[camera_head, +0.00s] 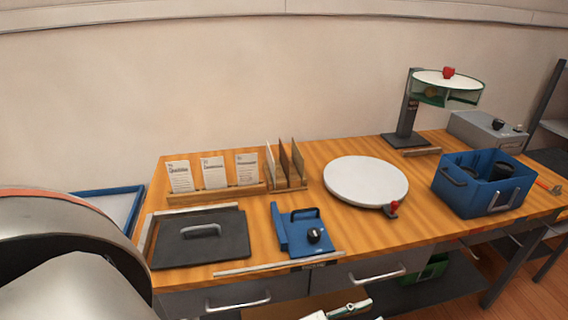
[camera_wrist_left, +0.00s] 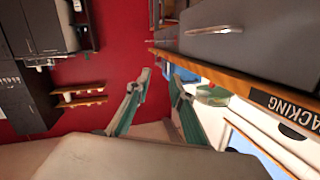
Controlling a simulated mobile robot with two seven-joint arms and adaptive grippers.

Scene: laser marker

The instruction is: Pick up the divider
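Several thin upright panels stand in a slotted wooden rack on the table in the head view. A cream one is at the left, a brown panel (camera_head: 284,162) is in the middle and another brown panel (camera_head: 298,160) is at the right. I cannot tell which one is the divider. My left gripper (camera_wrist_left: 158,75) shows in the left wrist view with its two green and grey fingers apart and nothing between them. A white and green gripper part (camera_head: 342,311) shows at the bottom edge of the head view, well below the rack.
A wooden holder (camera_head: 215,194) with cards stands left of the rack. A dark lid (camera_head: 200,247), a blue fixture (camera_head: 303,243), a white round plate (camera_head: 365,181) and a blue bin (camera_head: 480,188) are on the table. Drawer handles (camera_head: 378,274) stick out in front.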

